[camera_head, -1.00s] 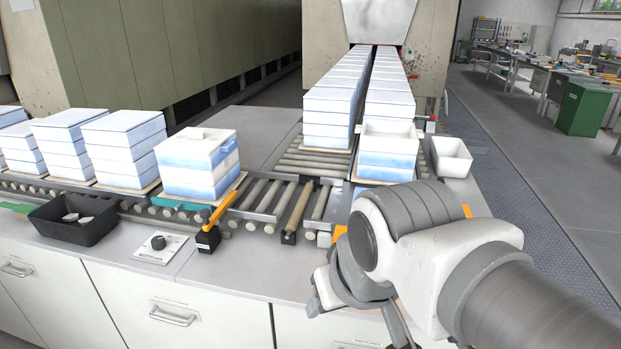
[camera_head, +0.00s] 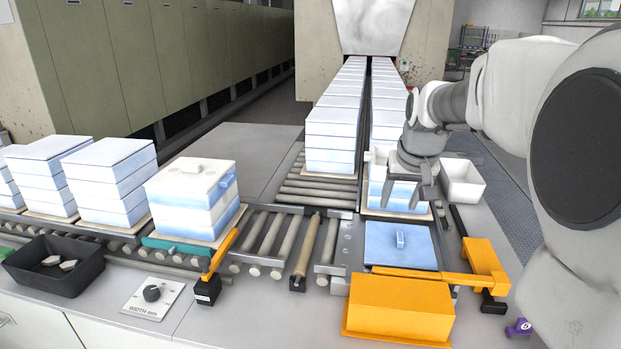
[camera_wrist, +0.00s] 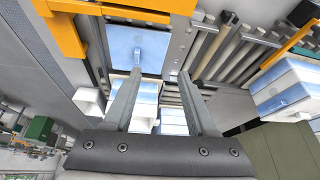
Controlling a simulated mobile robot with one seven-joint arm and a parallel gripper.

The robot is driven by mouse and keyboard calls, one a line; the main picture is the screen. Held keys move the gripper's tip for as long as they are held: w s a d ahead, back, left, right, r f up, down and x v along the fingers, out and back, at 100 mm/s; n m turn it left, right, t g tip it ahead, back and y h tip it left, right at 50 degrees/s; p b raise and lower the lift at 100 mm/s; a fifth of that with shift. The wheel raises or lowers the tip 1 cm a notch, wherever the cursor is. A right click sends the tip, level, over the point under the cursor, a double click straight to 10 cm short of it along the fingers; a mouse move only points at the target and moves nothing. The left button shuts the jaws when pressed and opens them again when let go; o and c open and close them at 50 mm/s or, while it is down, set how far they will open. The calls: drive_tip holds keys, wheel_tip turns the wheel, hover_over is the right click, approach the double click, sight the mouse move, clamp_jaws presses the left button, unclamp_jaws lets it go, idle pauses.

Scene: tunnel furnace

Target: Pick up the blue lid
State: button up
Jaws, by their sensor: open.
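The blue lid (camera_head: 385,253) is a flat, light blue square with a small raised handle bar. It lies on the metal plate at the front end of the right conveyor lane. It also shows in the wrist view (camera_wrist: 118,58), at the top beyond my fingertips. My gripper (camera_head: 402,197) is open and empty, pointing down behind the lid, in front of the nearest right-hand stack. In the wrist view my two fingers (camera_wrist: 160,76) are spread apart, with the lid's handle beyond and to the left of the gap between them.
An orange block (camera_head: 400,308) stands just in front of the lid, and an orange pusher (camera_head: 484,262) is to its right. A blue-white stack (camera_head: 380,188) stands close behind my gripper, beside a white bin (camera_head: 463,188). Rollers (camera_head: 305,245) lie to the left.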

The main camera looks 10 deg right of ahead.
drive_tip(key=m+p, duration=0.1)
approach(400, 236)
drive_tip(key=f, duration=0.1)
drive_tip(key=w+f+p, duration=0.1)
drive_tip(key=shift+w+a+f+g+h, duration=0.1)
drive_tip(key=shift+w+f+g+h, duration=0.2)
drive_tip(key=shift+g, duration=0.1)
drive_tip(key=shift+p+x, duration=0.6)
drive_tip(key=shift+x, duration=2.15)
drive_tip(key=shift+s, duration=0.1)
clamp_jaws()
drive_tip(key=shift+r, duration=0.15)
